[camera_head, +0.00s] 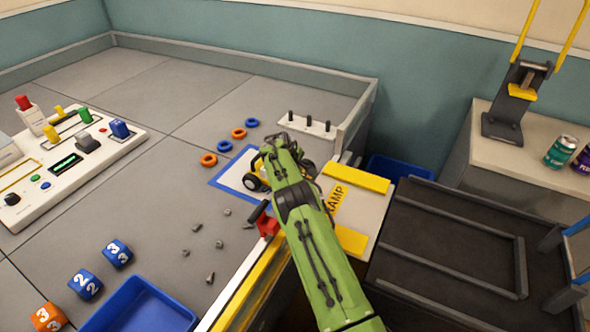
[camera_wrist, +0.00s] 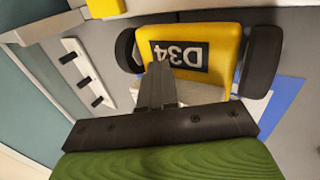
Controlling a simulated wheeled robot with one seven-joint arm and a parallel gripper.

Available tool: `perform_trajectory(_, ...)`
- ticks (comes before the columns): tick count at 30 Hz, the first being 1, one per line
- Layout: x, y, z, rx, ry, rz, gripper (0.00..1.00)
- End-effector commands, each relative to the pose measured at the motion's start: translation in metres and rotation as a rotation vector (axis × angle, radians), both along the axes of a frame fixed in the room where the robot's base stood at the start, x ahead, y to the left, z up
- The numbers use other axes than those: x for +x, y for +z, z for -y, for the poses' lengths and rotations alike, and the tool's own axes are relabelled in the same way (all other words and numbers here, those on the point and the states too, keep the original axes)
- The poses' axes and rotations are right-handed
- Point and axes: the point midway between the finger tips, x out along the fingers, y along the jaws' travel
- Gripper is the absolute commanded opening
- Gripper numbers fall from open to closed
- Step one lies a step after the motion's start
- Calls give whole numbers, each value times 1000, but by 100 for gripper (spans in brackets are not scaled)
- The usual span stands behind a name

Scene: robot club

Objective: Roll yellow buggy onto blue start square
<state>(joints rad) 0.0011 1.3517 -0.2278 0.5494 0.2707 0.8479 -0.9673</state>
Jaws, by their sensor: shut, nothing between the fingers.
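The yellow buggy (camera_head: 257,170) is mostly hidden behind my green arm in the head view; a black wheel shows at its left. In the wrist view the buggy (camera_wrist: 215,45) shows a dark "D34" plate, upside down, between two black wheels. The blue start square (camera_head: 222,183) has a blue border and pale middle; the buggy overlaps its right part, but how much is hidden. The square's blue edge (camera_wrist: 285,97) also shows beside the right wheel in the wrist view. My gripper (camera_wrist: 158,72) is shut and empty, its fingertips close to the plate; contact cannot be told.
A yellow-striped ramp (camera_head: 360,180) lies right of my arm. Orange and blue rings (camera_head: 224,146), a peg board (camera_head: 306,126), grey bits (camera_head: 219,244) and a blue tray (camera_head: 140,308) are around.

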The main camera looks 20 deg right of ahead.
Motion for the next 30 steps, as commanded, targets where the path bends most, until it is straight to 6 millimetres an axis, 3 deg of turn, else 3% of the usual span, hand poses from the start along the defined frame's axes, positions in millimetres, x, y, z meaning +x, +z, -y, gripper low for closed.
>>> perform_trajectory(14, -8, 17, 6, -1, 3, -1, 0)
perform_trajectory(30, -8, 68, 6, 0, 3, -1, 0)
